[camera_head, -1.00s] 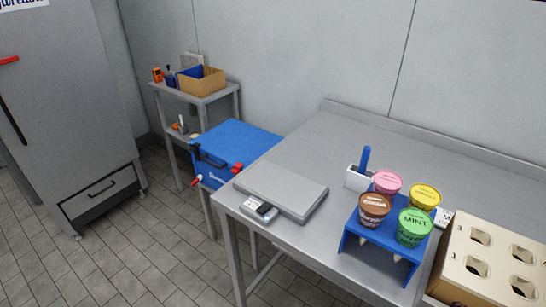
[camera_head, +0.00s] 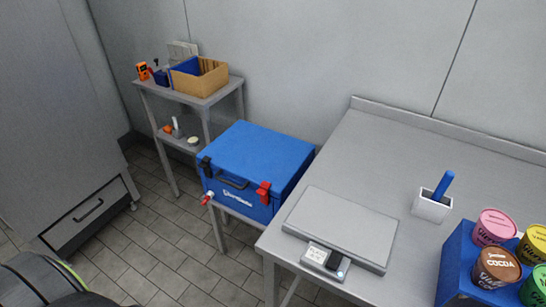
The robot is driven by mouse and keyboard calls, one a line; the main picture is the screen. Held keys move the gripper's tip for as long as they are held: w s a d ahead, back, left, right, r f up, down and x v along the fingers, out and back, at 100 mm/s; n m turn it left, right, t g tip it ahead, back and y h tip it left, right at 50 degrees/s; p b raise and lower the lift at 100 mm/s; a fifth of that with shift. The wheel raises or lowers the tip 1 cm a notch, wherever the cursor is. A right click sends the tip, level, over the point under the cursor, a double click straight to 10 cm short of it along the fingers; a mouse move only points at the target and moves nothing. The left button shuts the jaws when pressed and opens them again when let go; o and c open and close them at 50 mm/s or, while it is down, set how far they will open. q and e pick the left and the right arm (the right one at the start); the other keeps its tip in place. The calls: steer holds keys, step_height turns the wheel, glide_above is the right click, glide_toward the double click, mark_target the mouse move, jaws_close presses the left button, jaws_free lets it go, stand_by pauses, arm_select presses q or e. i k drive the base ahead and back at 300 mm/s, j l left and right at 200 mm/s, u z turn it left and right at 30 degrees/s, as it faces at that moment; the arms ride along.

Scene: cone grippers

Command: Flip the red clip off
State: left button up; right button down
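A blue cooler box (camera_head: 262,152) with its lid down stands on a low grey stand left of the steel table. The red clip (camera_head: 264,192) is on the right of its front face, across the lid seam, and looks fastened. A black clip (camera_head: 206,165) is on the left of the front, and a dark handle (camera_head: 233,183) sits between them. A small spigot with a red tip (camera_head: 207,198) sticks out at the lower left. Neither gripper is in view. A dark rounded part at the bottom left looks like part of my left arm.
The steel table (camera_head: 390,160) holds a flat scale (camera_head: 340,228), a white holder with a blue-handled tool (camera_head: 432,205), and ice cream tubs on a blue stand (camera_head: 456,255). A shelf (camera_head: 190,92) with a cardboard box stands behind. The floor (camera_head: 165,240) before the cooler is clear.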

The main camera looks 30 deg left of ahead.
mark_target(263, 190)
steer(key=i+j, duration=0.15)
steer(key=j, duration=0.6)
steer(key=i+j+z, duration=0.1)
steer(key=j, duration=0.65)
steer(key=i+j, duration=0.15)
steer(key=j, duration=0.6)
steer(key=i+j+z, duration=0.1)
steer(key=j, duration=1.4)
steer(key=i+z, duration=0.05)
steer(key=i, duration=0.05)
